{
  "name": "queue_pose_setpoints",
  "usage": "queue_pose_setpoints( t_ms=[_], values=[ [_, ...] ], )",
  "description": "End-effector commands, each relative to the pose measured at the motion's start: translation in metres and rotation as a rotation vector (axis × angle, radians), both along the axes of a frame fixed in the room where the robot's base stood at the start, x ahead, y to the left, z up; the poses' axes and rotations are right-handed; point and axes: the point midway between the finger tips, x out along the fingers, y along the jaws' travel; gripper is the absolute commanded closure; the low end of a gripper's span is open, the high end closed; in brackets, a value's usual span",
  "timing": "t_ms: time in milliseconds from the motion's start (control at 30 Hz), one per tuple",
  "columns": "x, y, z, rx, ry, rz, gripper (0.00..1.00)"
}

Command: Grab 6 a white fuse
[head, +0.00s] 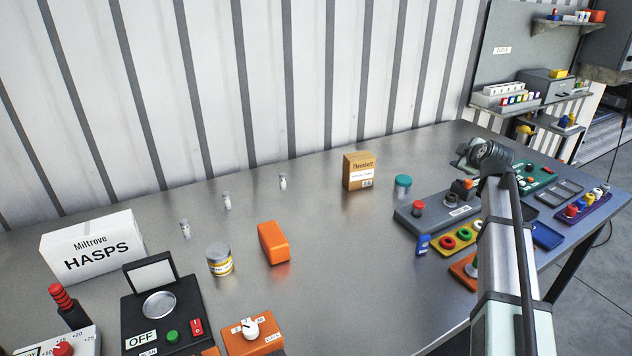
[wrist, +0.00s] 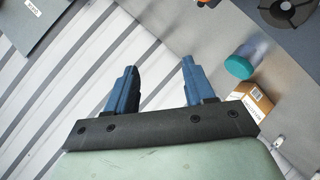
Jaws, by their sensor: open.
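Three small pale fuse-like cylinders with clear or grey ends stand on the metal bench in the head view: a left one (head: 185,229), a middle one (head: 227,201) and a right one (head: 283,181). Their markings are too small to read. My gripper (head: 470,154) is raised over the right part of the bench, well away from all three. In the wrist view my gripper (wrist: 160,68) has its two blue fingers apart with nothing between them. A small pale item (wrist: 278,142) at the right edge there may be one of the cylinders.
A HASPS box (head: 93,247) is at left. Control boxes line the front; trays crowd the right.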

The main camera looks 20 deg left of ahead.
Motion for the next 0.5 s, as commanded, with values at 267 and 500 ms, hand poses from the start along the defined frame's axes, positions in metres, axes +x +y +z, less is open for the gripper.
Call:
queue_pose_setpoints(
  t_ms=[267, 500],
  values=[
    [-0.036, 0.178, -0.04, 0.174, 0.294, 0.208, 0.47],
    [-0.096, 0.31, -0.063, 0.254, 0.565, 0.364, 0.47]
  ],
)
